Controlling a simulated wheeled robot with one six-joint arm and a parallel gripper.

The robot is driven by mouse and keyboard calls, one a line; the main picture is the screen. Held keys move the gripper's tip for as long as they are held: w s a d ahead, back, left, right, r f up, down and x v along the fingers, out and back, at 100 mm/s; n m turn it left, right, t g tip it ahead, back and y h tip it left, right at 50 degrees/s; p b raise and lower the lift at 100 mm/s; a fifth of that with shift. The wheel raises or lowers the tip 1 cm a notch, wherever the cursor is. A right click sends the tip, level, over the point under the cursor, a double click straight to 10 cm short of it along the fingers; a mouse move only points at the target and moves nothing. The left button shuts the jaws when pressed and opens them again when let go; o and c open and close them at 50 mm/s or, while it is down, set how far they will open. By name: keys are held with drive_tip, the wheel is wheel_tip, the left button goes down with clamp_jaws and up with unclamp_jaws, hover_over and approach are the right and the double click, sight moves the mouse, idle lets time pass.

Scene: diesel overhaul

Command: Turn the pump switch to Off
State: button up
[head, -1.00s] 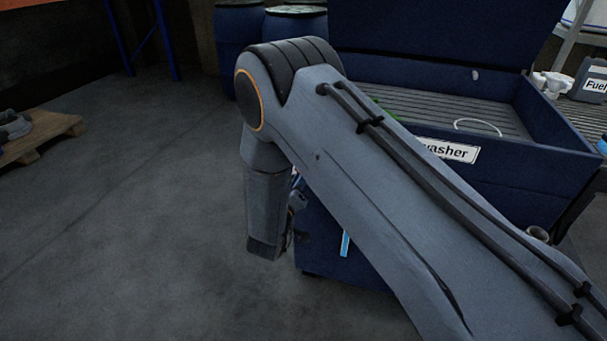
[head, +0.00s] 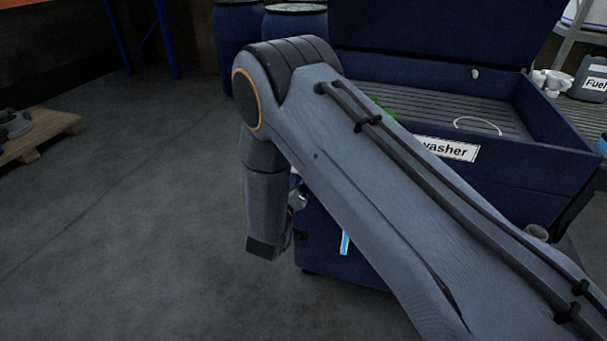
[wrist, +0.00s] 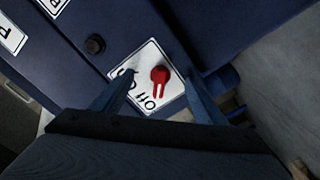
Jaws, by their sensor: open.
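The red pump switch (wrist: 160,75) sits on a white label plate (wrist: 173,88) on the blue washer's side in the wrist view. Its forked handle points down in that picture. The plate reads "Off" (wrist: 147,99) below left of the knob; another marking further left is partly hidden by a finger. My gripper (wrist: 158,77) is open, with one finger at each side of the switch in the picture. I cannot tell whether either finger touches it. In the head view my arm hides the switch, and the gripper is mostly out of sight.
The blue parts washer (head: 555,165) stands at the right, with its lid up. A black round knob (wrist: 95,44) is close to the switch. A wooden pallet (head: 45,137) lies at the far left. Open grey floor (head: 130,220) lies left of the washer.

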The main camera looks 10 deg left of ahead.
drive_tip(key=s+p, duration=0.2)
drive_tip(key=s, duration=0.4)
drive_tip(key=shift+s+a+p, duration=0.25)
drive_tip(key=shift+s+p, duration=0.05)
drive_tip(key=shift+p, duration=0.1)
